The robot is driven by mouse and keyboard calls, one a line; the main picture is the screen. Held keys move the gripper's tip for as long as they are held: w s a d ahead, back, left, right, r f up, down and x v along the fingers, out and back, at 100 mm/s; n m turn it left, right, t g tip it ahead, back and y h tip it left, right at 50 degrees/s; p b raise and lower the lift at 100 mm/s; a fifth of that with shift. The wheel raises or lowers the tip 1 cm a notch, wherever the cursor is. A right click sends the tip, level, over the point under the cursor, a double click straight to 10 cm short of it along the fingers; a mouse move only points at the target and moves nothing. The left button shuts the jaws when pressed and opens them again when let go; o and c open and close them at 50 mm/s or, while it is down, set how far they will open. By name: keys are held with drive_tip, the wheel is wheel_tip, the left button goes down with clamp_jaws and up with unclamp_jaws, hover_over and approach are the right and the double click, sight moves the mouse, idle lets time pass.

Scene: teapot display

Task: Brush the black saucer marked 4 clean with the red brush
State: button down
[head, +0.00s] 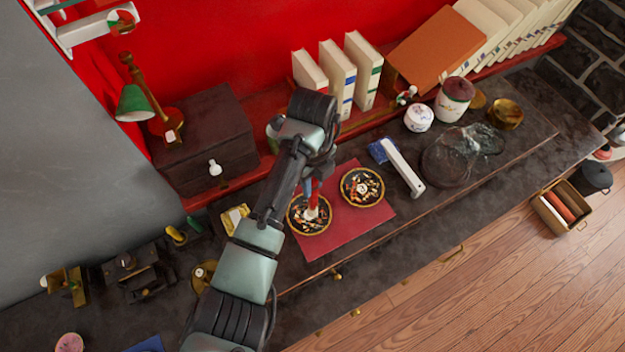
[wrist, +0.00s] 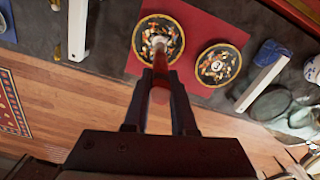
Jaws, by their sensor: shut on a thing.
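Two black saucers with gold rims, both strewn with light and orange bits, lie on a red mat (head: 345,228). One is the left saucer (head: 296,225), also in the wrist view (wrist: 140,44); the other is the right saucer (head: 350,194), also in the wrist view (wrist: 207,76). A small pale mark shows mid-saucer on the right one, but I cannot read either number. My gripper (head: 308,187) is shut on the red brush (head: 314,195), seen in the wrist view (wrist: 160,77). Its pale bristles are over or on the left saucer; contact is unclear.
A white-handled tool (head: 404,168) with a blue end lies right of the mat. A lidded white jar (head: 418,118) and a dark glassy dish (head: 450,160) stand beyond it. A dark cabinet (head: 208,140) stands behind left. The counter's front edge is close to the mat.

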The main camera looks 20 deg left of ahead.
drive_tip(key=shift+f+b, duration=0.7)
drive_tip(key=shift+f, duration=0.35)
drive_tip(key=shift+a, duration=0.1)
